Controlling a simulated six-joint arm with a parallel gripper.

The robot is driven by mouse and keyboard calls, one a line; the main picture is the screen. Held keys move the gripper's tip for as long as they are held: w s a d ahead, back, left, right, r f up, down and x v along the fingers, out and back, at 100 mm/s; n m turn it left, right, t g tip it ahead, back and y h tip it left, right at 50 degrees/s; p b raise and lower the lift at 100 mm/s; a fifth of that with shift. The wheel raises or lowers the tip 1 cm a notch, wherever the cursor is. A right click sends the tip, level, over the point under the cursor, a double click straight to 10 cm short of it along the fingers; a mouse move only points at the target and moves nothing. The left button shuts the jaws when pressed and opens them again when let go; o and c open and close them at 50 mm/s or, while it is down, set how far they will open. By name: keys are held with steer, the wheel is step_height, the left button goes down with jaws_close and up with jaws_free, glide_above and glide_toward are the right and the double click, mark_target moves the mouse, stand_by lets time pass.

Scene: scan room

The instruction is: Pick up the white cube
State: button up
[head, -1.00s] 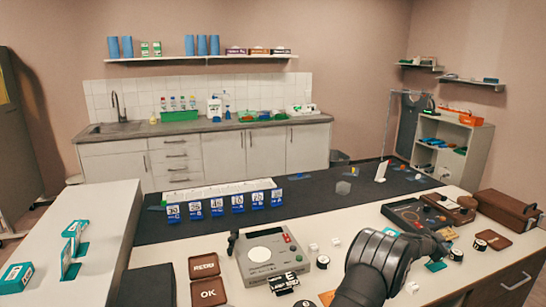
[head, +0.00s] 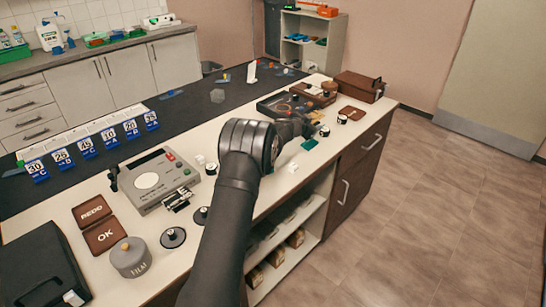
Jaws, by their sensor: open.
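Another small white block (head: 293,167) lies to the right of my arm, near the counter's front edge. My gripper (head: 306,126) is beyond my wrist, over the right part of the counter near the dark control box. It is open, with nothing seen in it; its fingers are small and partly hidden by my own arm. It is apart from these white cubes.
A grey device (head: 158,181) stands left of my arm, with brown REDO (head: 91,211) and OK (head: 104,236) trays and a grey weight (head: 131,258) nearer. A dark control box (head: 283,106) and brown case (head: 359,86) stand right. The floor at right is clear.

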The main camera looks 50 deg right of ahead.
step_height(320, 180, up, 13)
steer(key=w+a+r+n+t+y, duration=0.4)
steer(key=w+a+r+n+t, duration=0.15)
steer(key=w+a+t, duration=0.4)
steer(key=s+a+f+g+y, duration=0.5)
steer(key=s+a+f+g, duration=0.25)
steer(key=a, duration=0.35)
steer(key=m+g, duration=0.3)
steer(key=g, duration=0.1)
glide_above(293, 166)
steer(key=a, duration=0.3)
steer(key=f, duration=1.5)
steer(key=shift+s+d, duration=0.15)
steer(key=shift+d, duration=0.05)
steer(key=shift+w+x, duration=0.15)
steer(key=shift+x, duration=1.4)
steer(key=shift+w+x, duration=0.15)
steer(key=shift+x, duration=1.4)
steer(key=c, duration=1)
steer(key=shift+r, duration=0.1)
steer(key=shift+c, duration=0.2)
